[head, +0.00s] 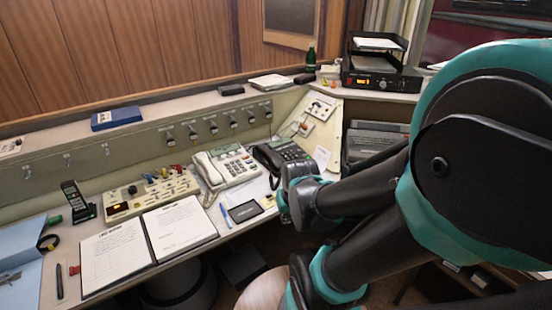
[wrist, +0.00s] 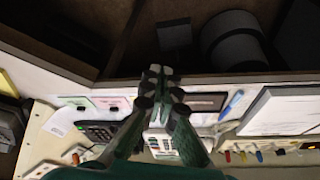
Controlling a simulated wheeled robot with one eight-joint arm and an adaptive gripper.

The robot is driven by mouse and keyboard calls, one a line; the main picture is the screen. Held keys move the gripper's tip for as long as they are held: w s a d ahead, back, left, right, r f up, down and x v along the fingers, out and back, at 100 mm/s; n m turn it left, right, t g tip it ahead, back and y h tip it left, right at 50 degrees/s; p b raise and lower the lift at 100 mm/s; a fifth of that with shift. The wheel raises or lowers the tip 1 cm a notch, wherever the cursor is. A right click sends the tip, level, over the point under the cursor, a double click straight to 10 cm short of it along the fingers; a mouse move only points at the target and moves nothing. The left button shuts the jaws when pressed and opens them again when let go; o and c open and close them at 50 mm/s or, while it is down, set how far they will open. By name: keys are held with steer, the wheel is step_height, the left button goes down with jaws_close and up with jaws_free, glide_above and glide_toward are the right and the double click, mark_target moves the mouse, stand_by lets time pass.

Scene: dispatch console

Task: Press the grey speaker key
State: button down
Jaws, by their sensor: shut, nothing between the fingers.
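A white desk phone (head: 232,166) with a keypad and a handset on its left side stands on the console, and a black desk phone (head: 288,152) stands just right of it. The grey speaker key is too small to make out on either phone. In the wrist view my gripper (wrist: 160,72) is shut and empty, its tips over the desk's front edge. The white phone (wrist: 158,145) is partly hidden behind the fingers there, and the black phone (wrist: 97,131) shows to the left. In the head view my wrist is in front of the black phone; the fingertips are not clearly visible.
A dark pad (head: 244,211) and a blue pen (head: 225,215) lie in front of the white phone. An open binder (head: 148,240) and a button panel (head: 150,194) are to the left. A cordless handset (head: 76,200) stands farther left. Beyond the desk edge is dark floor space.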

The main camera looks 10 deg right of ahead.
steer(key=w+d+r+m+t, duration=0.2)
steer(key=w+d, duration=0.2)
steer(key=w, duration=0.6)
steer(key=w+d+r+m+t, duration=0.1)
steer(key=w+d+r+m, duration=0.25)
steer(key=w, duration=0.55)
steer(key=w+d+r+m+t, duration=0.2)
steer(key=w+d, duration=0.3)
steer(key=w, duration=0.5)
steer(key=w+d+m+t, duration=0.1)
steer(key=w+d+m, duration=0.1)
steer(key=w+d, duration=0.5)
steer(key=shift+w+d+r+m+t, duration=0.2)
steer(key=shift+d+m+t, duration=0.15)
steer(key=shift+d, duration=0.6)
steer(key=shift+f, duration=0.15)
glide_toward(304, 152)
steer(key=shift+w+r+x, duration=0.1)
steer(key=shift+r+x, duration=0.05)
steer(key=shift+x, duration=0.85)
steer(key=shift+w+r+x, duration=0.1)
steer(key=shift+r+x, duration=0.05)
steer(key=shift+x, duration=0.9)
steer(key=shift+f, duration=0.1)
steer(key=shift+a+f, duration=0.1)
steer(key=shift+f, duration=0.2)
